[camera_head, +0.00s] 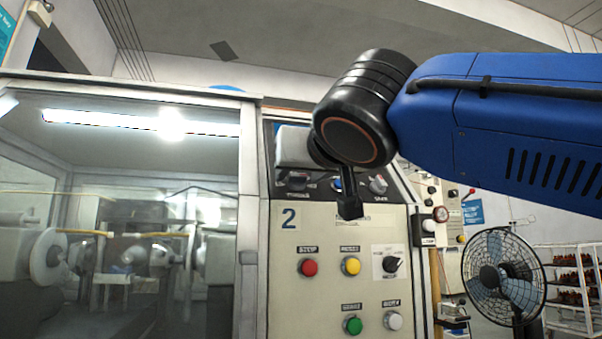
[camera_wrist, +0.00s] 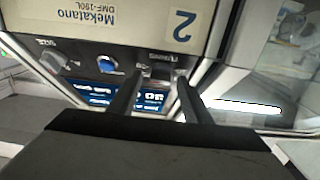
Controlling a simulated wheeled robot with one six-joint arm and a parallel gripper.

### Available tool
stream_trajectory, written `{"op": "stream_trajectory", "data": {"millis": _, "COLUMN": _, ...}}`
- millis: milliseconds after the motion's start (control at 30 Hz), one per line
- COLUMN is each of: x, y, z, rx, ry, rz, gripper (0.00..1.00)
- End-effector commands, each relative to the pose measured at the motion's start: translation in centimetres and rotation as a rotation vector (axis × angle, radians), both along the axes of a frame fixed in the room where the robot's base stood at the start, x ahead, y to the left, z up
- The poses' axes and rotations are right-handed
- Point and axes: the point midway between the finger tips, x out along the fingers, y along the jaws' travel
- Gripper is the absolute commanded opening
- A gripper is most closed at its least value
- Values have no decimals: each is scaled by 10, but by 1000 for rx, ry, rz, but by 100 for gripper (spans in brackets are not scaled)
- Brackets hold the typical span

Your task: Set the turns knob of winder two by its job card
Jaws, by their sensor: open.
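Winder two's panel (camera_head: 340,245) carries a large "2" and stands right of centre in the head view. The turns knob (camera_wrist: 160,73) is a dark knob under a label that seems to read TURNS, upside down in the wrist view. My gripper (camera_wrist: 157,86) is open, its two dark fingers on either side of this knob; I cannot tell whether they touch it. A blue card or display (camera_wrist: 150,98) with white writing shows behind the fingers, too blurred to read.
A blue knob (camera_wrist: 108,65) and a size knob (camera_wrist: 52,60) sit beside the turns knob. Below are a red button (camera_head: 309,267), a yellow button (camera_head: 351,266), a green button (camera_head: 352,326) and a white button (camera_head: 393,321). A fan (camera_head: 503,272) stands at right.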

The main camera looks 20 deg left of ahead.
Motion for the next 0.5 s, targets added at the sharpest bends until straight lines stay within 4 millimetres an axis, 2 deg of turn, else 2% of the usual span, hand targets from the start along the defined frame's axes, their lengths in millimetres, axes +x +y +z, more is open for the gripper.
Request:
{"op": "stream_trajectory", "data": {"millis": 67, "x": 0, "y": 0, "z": 0, "rx": 0, "ry": 0, "rz": 0, "gripper": 45}}
{"op": "stream_trajectory", "data": {"millis": 233, "x": 0, "y": 0, "z": 0, "rx": 0, "ry": 0, "rz": 0, "gripper": 4}}
{"op": "stream_trajectory", "data": {"millis": 500, "x": 0, "y": 0, "z": 0, "rx": -7, "ry": -6, "rz": 6, "gripper": 4}}
